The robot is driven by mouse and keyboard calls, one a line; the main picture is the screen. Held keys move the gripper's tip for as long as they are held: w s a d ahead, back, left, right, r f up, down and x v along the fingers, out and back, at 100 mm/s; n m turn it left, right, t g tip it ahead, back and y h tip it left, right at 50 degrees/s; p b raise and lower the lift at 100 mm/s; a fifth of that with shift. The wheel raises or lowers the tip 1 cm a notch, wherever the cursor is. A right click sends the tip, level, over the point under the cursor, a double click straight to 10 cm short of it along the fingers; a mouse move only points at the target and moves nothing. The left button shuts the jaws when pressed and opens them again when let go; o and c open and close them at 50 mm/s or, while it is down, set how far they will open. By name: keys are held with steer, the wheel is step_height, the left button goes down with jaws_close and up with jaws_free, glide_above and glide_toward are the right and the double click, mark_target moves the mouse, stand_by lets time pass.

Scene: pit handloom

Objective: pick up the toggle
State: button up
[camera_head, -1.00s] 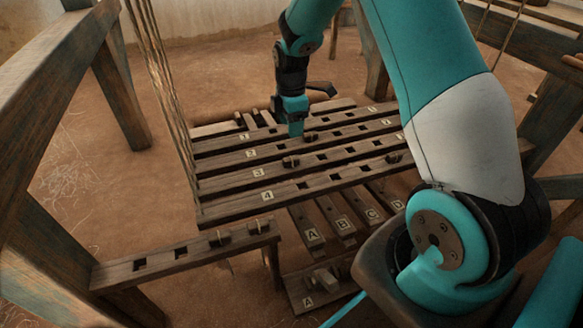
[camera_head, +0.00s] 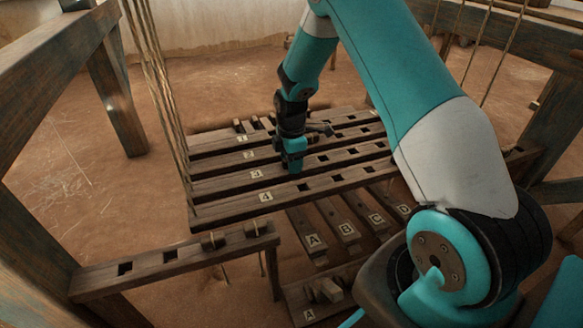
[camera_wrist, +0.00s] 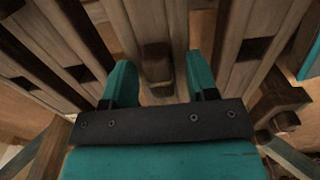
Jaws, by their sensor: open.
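My gripper (camera_head: 294,168) is low over the slatted wooden treadle frame (camera_head: 228,191), at the slats labelled 3 and 4 in the head view. In the wrist view my gripper (camera_wrist: 161,75) is open, with one teal finger on each side. A small dark wooden toggle (camera_wrist: 157,66) shows between the fingers, on a slat; the fingers look apart from it. In the head view my gripper hides this toggle.
A second wooden block (camera_wrist: 284,112) stands to the right in the wrist view. A side rail (camera_head: 150,262) carries pegs (camera_head: 213,240). Pedals labelled A to D (camera_head: 313,240) lie below. Hanging cords (camera_head: 153,90) run down at the left. Bare floor lies behind.

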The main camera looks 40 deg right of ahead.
steer(key=shift+r, duration=0.1)
jaws_close()
